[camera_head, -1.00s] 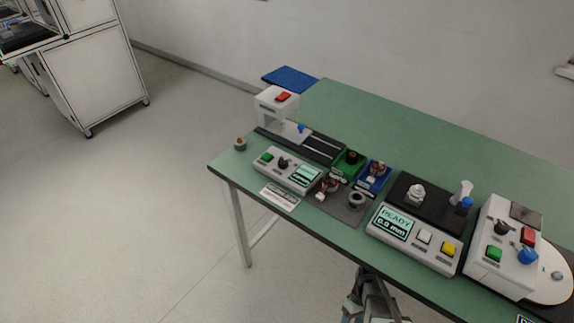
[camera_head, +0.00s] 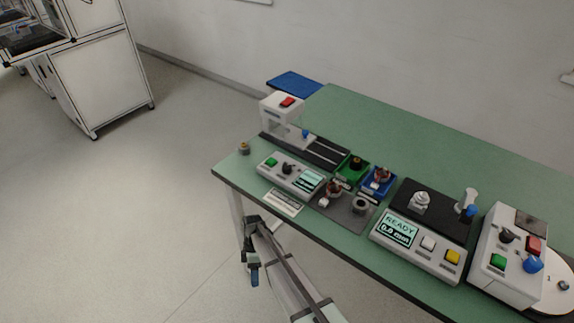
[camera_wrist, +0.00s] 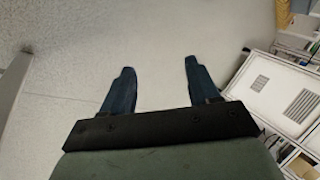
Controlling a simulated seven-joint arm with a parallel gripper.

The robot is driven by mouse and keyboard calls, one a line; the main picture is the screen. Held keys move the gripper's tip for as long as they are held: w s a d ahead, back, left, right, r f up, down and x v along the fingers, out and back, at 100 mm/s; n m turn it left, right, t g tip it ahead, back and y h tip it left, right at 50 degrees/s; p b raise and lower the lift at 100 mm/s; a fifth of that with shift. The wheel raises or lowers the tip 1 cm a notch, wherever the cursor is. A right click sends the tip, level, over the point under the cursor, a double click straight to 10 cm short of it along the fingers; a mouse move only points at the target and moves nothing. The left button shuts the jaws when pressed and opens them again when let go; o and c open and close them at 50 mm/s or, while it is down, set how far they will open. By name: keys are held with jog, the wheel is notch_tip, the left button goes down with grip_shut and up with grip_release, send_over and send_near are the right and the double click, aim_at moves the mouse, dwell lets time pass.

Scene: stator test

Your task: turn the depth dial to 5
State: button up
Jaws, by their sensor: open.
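A black dial (camera_head: 287,168) sits on the left white control box (camera_head: 292,180), between a green button and a small lit screen. Another black dial (camera_head: 506,236) sits on the right white box (camera_head: 490,277), near a red button, a green button and a blue knob (camera_head: 533,263). The labels are too small to read, so I cannot tell which is the depth dial or its setting. My gripper (camera_head: 254,274) hangs off the table's front left edge, below the left control box. In the wrist view my gripper (camera_wrist: 158,72) is open and empty, with bare floor between the fingers.
The green table (camera_head: 400,130) is clear at the back. A middle box (camera_head: 418,246) reads "READY". Green (camera_head: 352,166) and blue (camera_head: 379,180) trays hold small parts. A white press (camera_head: 285,118) stands at the back left. The floor left of the table is open.

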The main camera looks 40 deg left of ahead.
jog(key=s+a+r+m+t+y, duration=0.1)
jog(key=a+r+m, duration=0.1)
jog(key=a+r, duration=0.55)
jog(key=s+a+r+m+t+y, duration=0.15)
jog(key=a+r, duration=0.25)
jog(key=r, duration=0.7)
notch_tip(320, 180, up, 34)
jog(key=m+t+y, duration=0.2)
jog(key=m+t, duration=0.1)
jog(key=m, duration=1.9)
send_over(287, 166)
jog(key=shift+g, duration=0.25)
notch_tip(287, 166, down, 14)
jog(key=shift+s+r, duration=0.1)
jog(key=shift+r, duration=0.05)
jog(key=shift+n, duration=0.25)
jog(key=c, duration=1)
